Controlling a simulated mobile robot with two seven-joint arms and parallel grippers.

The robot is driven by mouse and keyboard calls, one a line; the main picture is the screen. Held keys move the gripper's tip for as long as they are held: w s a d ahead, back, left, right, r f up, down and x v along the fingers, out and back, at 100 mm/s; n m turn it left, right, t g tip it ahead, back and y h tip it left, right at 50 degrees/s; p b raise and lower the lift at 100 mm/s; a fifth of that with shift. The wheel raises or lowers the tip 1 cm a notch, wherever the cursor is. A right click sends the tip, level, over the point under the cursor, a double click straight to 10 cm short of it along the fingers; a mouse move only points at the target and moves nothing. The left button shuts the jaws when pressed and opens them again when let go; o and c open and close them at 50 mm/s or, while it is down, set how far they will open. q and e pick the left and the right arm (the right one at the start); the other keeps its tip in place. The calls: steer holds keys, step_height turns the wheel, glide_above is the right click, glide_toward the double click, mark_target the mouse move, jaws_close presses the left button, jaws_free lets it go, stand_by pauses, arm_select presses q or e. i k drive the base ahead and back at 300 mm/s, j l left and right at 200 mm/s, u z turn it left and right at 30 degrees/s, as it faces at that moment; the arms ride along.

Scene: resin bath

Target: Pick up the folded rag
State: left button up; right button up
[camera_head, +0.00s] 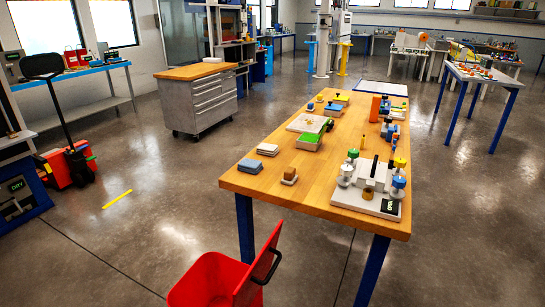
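A small blue, flat, layered block (250,166) lies near the left front edge of the long wooden table (226,183). Just behind it lies a pale grey-white flat stack (267,149). Either could be the folded rag; at this size I cannot tell which. Neither of my grippers shows in the head view.
A white fixture with coloured knobs (368,184) fills the front right corner. A green-topped tray (309,141) stands farther back. An open red bin (208,284) stands before the table.

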mark_target(253, 166)
steer(key=u, duration=2.5)
steer(key=i+j, duration=0.1)
steer(key=i, duration=0.35)
steer(key=i+j, duration=0.1)
steer(key=i, duration=0.35)
steer(key=i+z, duration=0.4)
steer(key=i, duration=0.15)
steer(key=i+z, duration=0.4)
steer(key=i, duration=0.2)
steer(key=i+z, duration=0.3)
steer(key=i, duration=0.3)
steer(key=i+j+z, duration=0.15)
steer(key=i+z, duration=0.2)
steer(key=i, duration=0.25)
steer(key=i+l+z, duration=0.1)
steer(key=i+z, duration=0.8)
steer(key=z, duration=0.2)
steer(key=i+l+z, duration=0.1)
steer(key=i+z, duration=0.35)
steer(key=i+j+z, duration=0.1)
steer(key=i+z, duration=0.3)
steer(key=i, duration=0.15)
